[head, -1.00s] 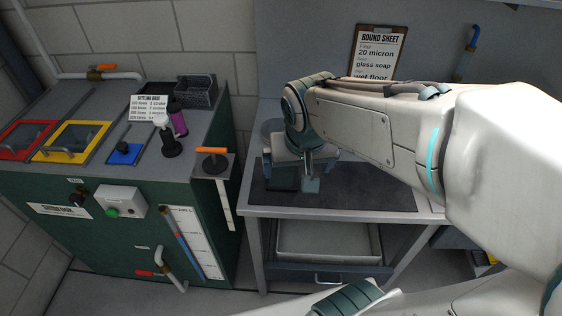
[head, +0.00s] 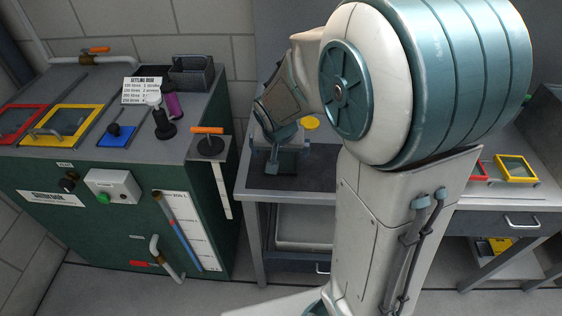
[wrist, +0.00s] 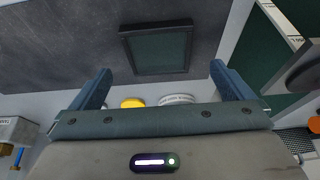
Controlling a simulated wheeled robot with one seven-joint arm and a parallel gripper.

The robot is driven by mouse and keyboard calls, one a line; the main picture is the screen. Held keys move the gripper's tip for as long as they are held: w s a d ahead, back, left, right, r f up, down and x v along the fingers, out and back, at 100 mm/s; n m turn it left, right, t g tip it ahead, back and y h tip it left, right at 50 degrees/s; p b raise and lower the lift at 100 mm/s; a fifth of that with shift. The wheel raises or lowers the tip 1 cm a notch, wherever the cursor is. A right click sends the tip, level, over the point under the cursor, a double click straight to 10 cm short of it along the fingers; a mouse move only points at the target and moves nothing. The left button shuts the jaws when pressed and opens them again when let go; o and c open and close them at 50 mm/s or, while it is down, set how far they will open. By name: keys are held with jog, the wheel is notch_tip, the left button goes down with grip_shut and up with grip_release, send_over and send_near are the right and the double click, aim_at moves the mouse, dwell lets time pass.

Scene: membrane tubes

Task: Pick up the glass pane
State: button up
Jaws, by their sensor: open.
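A dark framed glass pane (wrist: 157,50) lies flat on the dark mat of the bench in the wrist view. It also shows in the head view (head: 286,163), partly hidden by my gripper. My gripper (wrist: 161,82) is open and empty in the wrist view, its two blue fingers spread wider than the pane. The pane lies beyond the fingertips, roughly centred between them, and nothing touches it. In the head view my gripper (head: 272,158) is over the left part of the bench, beside the pane; its height above the mat is hard to tell.
A yellow round lid (wrist: 133,103) and a white labelled round item (wrist: 177,99) are near my gripper's palm. The green cabinet (head: 110,210) stands left, with an orange-handled lever (head: 207,131) at its edge. A yellow-framed pane (head: 515,168) lies on the right bench.

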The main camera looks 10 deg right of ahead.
aim_at(281, 160)
jog(key=shift+x, duration=2.4)
jog(key=shift+w+d+f, duration=0.15)
jog(key=shift+w+f, duration=0.1)
jog(key=shift+f, duration=0.2)
jog(key=shift+r, duration=0.1)
jog(key=c, duration=1)
jog(key=shift+c, duration=0.2)
jog(key=shift+r, duration=0.15)
